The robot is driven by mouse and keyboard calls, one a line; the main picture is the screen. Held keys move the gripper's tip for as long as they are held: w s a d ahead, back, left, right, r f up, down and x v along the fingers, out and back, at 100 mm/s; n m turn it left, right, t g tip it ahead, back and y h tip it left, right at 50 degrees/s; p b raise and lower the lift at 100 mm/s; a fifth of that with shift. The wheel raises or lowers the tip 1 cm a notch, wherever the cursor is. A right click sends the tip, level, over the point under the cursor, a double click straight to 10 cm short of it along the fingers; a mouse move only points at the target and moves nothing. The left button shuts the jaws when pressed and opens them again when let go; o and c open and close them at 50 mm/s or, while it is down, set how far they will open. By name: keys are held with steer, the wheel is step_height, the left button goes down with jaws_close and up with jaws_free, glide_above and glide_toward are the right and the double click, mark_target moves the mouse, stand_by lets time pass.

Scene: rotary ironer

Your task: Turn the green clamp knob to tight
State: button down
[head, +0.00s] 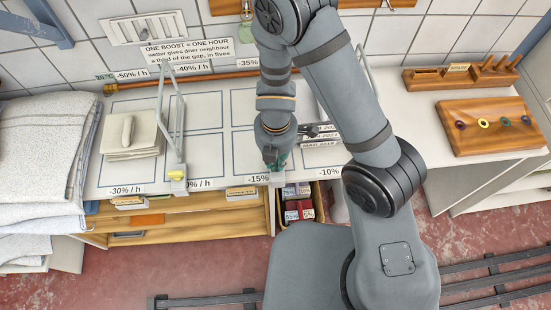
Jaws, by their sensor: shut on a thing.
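The green clamp knob (283,159) shows only as small patches of green at the front edge of the white worktop, beside the -15% label. My gripper (275,162) points down over it from above and is shut on it. The fingers hide most of the knob, so I cannot tell how far it is turned. The clamp's lower part (278,180) shows below the worktop edge, under my gripper.
A clamp with a yellow knob (178,174) and a tall wire frame stands left. Folded towels (40,150) fill the far left. A wooden board (492,126) with coloured rings lies right. A bin of small boxes (301,203) sits below the edge.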

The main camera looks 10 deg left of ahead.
steer(key=m, duration=0.4)
steer(key=shift+w+m, duration=0.1)
steer(key=shift+m, duration=0.2)
steer(key=shift+d+m, duration=0.1)
steer(key=shift+m, duration=1.8)
steer(key=c, duration=1.6)
jaws_free()
steer(key=shift+c, duration=0.2)
